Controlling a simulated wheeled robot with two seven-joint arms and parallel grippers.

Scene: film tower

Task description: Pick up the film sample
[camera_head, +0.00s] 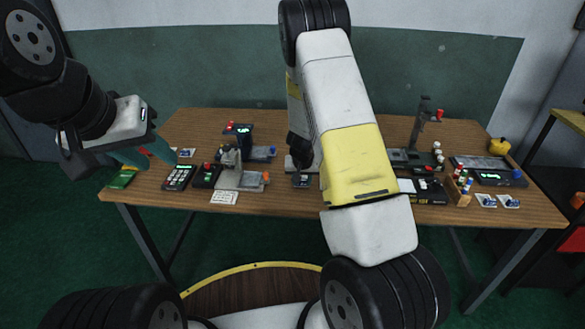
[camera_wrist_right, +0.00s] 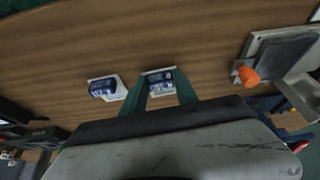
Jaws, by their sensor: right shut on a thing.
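In the right wrist view a small blue and white film sample (camera_wrist_right: 160,82) sits between the two green fingertips of my right gripper (camera_wrist_right: 160,88), which is shut on it at the wood tabletop. A second similar sample (camera_wrist_right: 104,88) lies to its left, apart from the fingers. In the head view a small dark and white piece (camera_head: 302,181) shows beside my right arm, whose fingers are hidden. My left gripper (camera_head: 145,156) is open above the left end of the table, with its green fingers apart and nothing seen between them.
The wood table (camera_head: 280,200) carries a grey device with an orange knob (camera_head: 266,176), a keypad unit (camera_head: 178,178), a bottle rack (camera_head: 461,188) and a stand (camera_head: 420,125). More blue and white cards (camera_head: 486,201) lie at the right. The front middle edge is mostly clear.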

